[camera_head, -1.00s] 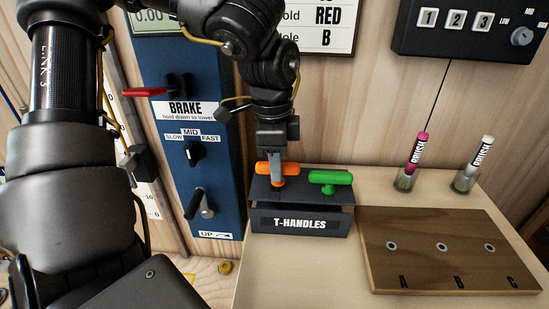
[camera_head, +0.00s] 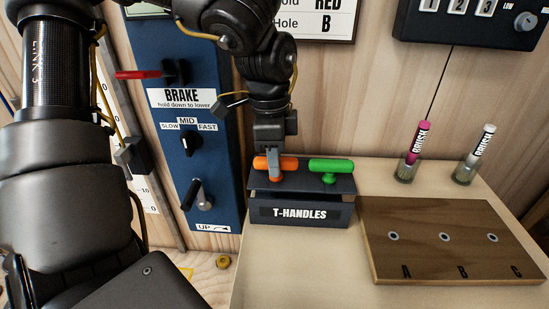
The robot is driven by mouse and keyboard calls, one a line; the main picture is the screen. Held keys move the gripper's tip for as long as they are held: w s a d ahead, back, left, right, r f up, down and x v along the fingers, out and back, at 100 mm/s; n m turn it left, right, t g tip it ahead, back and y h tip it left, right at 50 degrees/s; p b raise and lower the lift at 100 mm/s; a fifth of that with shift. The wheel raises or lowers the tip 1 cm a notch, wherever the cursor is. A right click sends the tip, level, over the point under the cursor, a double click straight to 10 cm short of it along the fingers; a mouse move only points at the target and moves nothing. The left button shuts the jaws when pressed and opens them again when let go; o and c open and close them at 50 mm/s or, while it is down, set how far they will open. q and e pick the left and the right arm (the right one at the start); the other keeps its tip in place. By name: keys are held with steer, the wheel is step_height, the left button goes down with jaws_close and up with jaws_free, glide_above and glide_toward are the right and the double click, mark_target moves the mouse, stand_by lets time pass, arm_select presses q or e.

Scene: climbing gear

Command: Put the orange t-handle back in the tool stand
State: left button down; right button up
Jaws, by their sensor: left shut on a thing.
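The orange t-handle (camera_head: 289,164) is at the left side of the dark tool stand (camera_head: 255,211), which is labelled T-HANDLES. My left gripper (camera_head: 274,165) points down from above and is shut on the orange handle's bar. The bar lies level, at about the height of the green t-handle's bar. The green t-handle (camera_head: 331,166) stands in the right side of the stand. The orange handle's shaft is hidden, so I cannot tell how deep it sits. My right gripper is not in view.
A wooden board (camera_head: 450,265) with several holes lies on the table (camera_head: 290,275) right of the stand. Two brushes in glass cups (camera_head: 405,171) (camera_head: 465,173) stand behind it. A blue brake panel (camera_head: 190,110) with a red lever (camera_head: 140,75) rises left of the stand.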

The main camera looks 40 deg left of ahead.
arm_select(q)
steer(key=shift+f, duration=0.1)
steer(key=c, duration=1.2)
jaws_free()
steer(key=shift+a, duration=0.1)
steer(key=shift+o, duration=0.2)
step_height(320, 180, up, 11)
steer(key=shift+s+a, duration=0.2)
steer(key=shift+f, duration=0.1)
